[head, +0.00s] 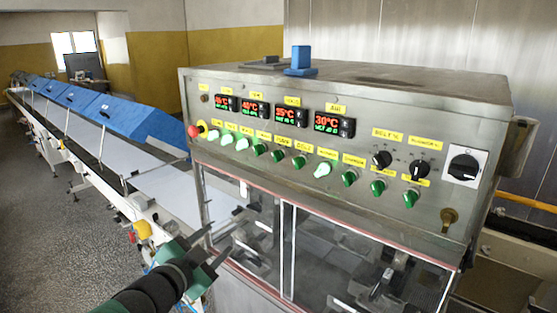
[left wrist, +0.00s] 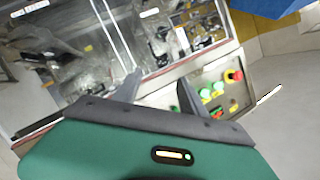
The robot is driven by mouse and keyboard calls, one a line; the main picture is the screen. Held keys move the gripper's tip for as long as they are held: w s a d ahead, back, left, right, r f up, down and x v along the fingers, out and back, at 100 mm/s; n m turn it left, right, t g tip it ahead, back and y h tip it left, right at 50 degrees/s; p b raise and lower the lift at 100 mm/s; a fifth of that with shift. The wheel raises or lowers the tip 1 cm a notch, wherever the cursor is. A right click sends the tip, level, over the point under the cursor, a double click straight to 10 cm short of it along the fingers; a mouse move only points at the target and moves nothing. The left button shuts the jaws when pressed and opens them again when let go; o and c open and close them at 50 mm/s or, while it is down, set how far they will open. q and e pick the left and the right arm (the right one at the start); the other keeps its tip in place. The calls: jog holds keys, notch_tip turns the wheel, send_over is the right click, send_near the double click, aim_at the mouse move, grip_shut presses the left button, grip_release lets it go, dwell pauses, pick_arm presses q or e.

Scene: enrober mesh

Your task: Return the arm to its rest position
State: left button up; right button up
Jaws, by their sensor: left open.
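My left arm comes in from the bottom left of the head view. Its left gripper (head: 217,243) is open and empty, in front of the lower left of the steel machine (head: 350,200). In the left wrist view its two dark fingers (left wrist: 157,90) stand apart with nothing between them. Beyond them are the machine's clear window and part of its control panel (left wrist: 215,90). My right gripper is not in view.
The machine's panel carries green buttons (head: 322,170), black knobs, lit displays and a red stop button (head: 194,131). A long conveyor (head: 150,185) with blue covers (head: 130,115) runs back to the left. The grey floor (head: 40,175) left of it is clear.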

pick_arm(q)
jog(key=s+a+f+n+g+y+b, duration=0.1)
jog(key=s+a+f+n+g+y, duration=0.25)
jog(key=f, duration=0.75)
jog(key=s+a+f+n+g+y+b, duration=0.15)
jog(key=s+f+n+g, duration=0.35)
jog(key=f, duration=0.7)
jog(key=s+d+f+n+g, duration=0.1)
jog(key=s+f+g, duration=0.1)
jog(key=s+f, duration=0.3)
jog(key=s+d+f+n+g+h+b, duration=0.1)
jog(key=s+f, duration=0.3)
jog(key=s, duration=0.5)
jog(key=shift+s+d+f+g, duration=0.25)
jog(key=shift+d+f+g, duration=0.1)
jog(key=shift+d+f, duration=0.05)
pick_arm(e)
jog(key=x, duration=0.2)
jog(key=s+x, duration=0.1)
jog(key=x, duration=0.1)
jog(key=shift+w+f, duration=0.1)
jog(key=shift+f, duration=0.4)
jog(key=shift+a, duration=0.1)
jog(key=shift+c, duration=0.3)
